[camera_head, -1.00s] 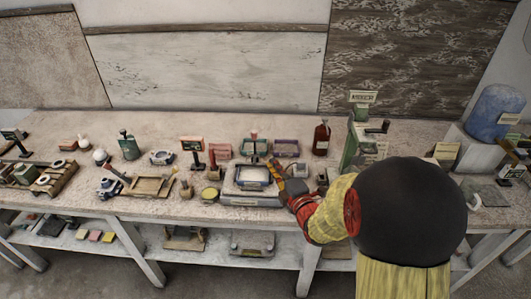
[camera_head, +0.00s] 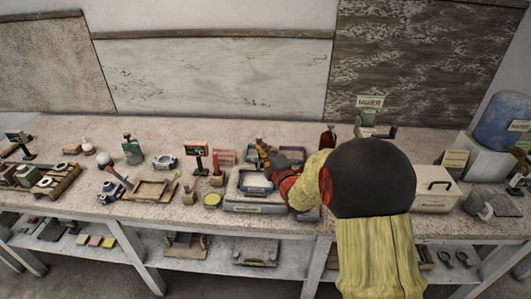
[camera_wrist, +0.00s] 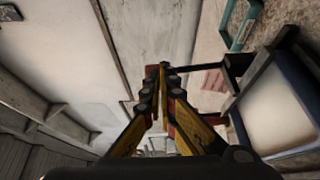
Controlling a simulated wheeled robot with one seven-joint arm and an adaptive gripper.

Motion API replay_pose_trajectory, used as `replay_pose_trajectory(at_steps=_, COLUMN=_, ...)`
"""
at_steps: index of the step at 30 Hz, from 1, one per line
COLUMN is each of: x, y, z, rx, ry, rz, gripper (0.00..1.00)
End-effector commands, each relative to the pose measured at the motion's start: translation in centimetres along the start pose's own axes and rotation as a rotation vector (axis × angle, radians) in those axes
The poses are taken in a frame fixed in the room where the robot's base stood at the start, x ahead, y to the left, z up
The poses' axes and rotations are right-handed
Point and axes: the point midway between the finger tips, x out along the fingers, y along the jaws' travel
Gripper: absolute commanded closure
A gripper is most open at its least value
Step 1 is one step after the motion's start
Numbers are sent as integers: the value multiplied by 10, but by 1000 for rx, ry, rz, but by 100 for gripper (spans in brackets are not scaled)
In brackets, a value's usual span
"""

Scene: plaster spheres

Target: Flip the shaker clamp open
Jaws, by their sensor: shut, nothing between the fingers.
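The shaker (camera_head: 243,208) is a low grey unit on the bench, with a blue-rimmed pale platform (camera_head: 250,187) on top. In the wrist view the platform (camera_wrist: 280,115) is at the right, with a dark bar frame along its edge that looks like the clamp (camera_wrist: 238,72). A thin dark bar runs from this frame to the fingertips. Whether the fingertips touch the bar cannot be told. My arm hides the shaker's right part.
A red-brown bottle (camera_head: 327,137) is behind my arm. A cream box (camera_head: 436,188) stands at the right.

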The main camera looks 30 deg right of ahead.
Motion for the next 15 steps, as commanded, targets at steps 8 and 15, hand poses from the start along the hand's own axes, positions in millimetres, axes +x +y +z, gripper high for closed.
replay_pose_trajectory(at_steps=8, x=0, y=0, z=0, rx=0, ry=0, rz=0, gripper=100)
replay_pose_trajectory(at_steps=15, x=3, y=4, z=2, rx=16, ry=0, rz=-31, gripper=100)
